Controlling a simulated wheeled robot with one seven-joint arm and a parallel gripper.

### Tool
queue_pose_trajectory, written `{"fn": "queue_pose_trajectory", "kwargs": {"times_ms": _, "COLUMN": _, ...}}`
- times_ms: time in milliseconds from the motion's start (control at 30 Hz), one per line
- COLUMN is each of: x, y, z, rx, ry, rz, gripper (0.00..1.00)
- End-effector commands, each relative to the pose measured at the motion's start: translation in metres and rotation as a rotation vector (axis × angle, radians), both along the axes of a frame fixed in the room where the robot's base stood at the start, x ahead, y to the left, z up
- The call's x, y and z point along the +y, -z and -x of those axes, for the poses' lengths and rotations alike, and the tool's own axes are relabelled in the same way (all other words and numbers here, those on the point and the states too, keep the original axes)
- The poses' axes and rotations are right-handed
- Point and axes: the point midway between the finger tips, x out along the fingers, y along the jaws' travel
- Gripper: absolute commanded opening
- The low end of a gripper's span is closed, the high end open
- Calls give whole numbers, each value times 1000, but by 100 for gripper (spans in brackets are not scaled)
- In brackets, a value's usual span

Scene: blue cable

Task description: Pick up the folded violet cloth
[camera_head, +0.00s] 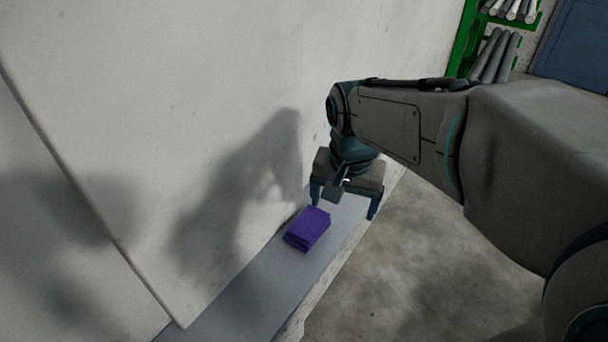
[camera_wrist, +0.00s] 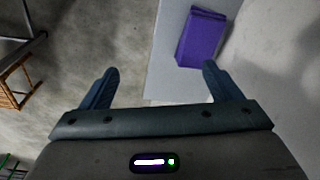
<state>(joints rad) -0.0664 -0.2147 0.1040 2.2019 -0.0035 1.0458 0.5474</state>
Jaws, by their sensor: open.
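The folded violet cloth (camera_head: 307,230) lies on a narrow grey ledge (camera_head: 255,290) against the wall in the head view. In the wrist view the cloth (camera_wrist: 201,37) is ahead of the fingertips, in line with the right finger and off to the right of the middle. My gripper (camera_head: 343,203) is above the ledge, just beyond the cloth in the head view, with its two fingers spread apart. In the wrist view my gripper (camera_wrist: 160,72) is empty, and neither finger appears to touch the cloth.
A pale wall (camera_head: 150,120) rises directly behind the ledge. Bare concrete floor (camera_head: 400,255) lies on the other side. A green rack (camera_head: 465,40) with grey tubes stands at the top right. A wooden frame (camera_wrist: 15,83) shows at left in the wrist view.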

Motion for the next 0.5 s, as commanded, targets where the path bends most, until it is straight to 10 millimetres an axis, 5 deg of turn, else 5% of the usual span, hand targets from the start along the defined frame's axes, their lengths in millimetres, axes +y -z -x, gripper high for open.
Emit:
{"fn": "queue_pose_trajectory", "kwargs": {"times_ms": 100, "x": 26, "y": -14, "z": -26, "rx": 52, "ry": 125, "rz": -13, "gripper": 85}}
{"fn": "queue_pose_trajectory", "kwargs": {"times_ms": 300, "x": 52, "y": -21, "z": -47, "rx": 101, "ry": 260, "rz": -21, "gripper": 85}}
{"fn": "queue_pose_trajectory", "kwargs": {"times_ms": 500, "x": 57, "y": 1, "z": -49, "rx": 114, "ry": 288, "rz": -21, "gripper": 85}}
